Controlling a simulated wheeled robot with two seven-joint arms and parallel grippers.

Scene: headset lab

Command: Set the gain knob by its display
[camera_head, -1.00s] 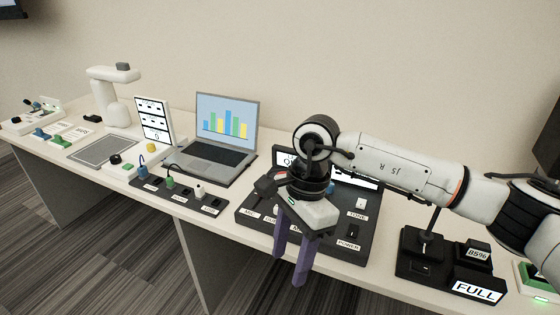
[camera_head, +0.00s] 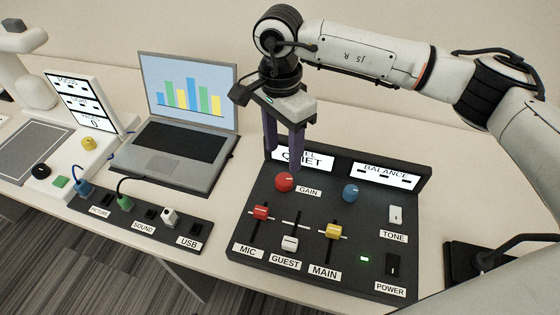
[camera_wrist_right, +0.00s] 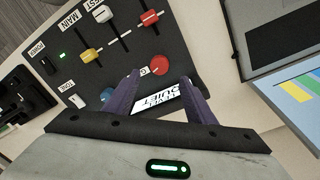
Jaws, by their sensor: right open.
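The red gain knob (camera_head: 284,182) sits at the upper left of the black mixer panel (camera_head: 262,270), beside its GAIN label. It also shows in the right wrist view (camera_wrist_right: 159,65), just beyond the fingertips. The level display (camera_head: 303,159) stands behind the knob and reads QUIET, partly covered by a finger; it shows upside down in the right wrist view (camera_wrist_right: 155,102). My right gripper (camera_head: 283,160) hangs fingers down above and behind the knob. Its purple fingers are apart with nothing between them, and it is not touching the knob. My left gripper is not in view.
A blue knob (camera_head: 351,193) and the BALANCE display (camera_head: 384,177) are to the right. Red, white and yellow sliders (camera_head: 334,231) stand in front, with TONE and POWER switches (camera_head: 393,265). A laptop (camera_head: 186,120) and a socket strip (camera_head: 135,220) are on the left.

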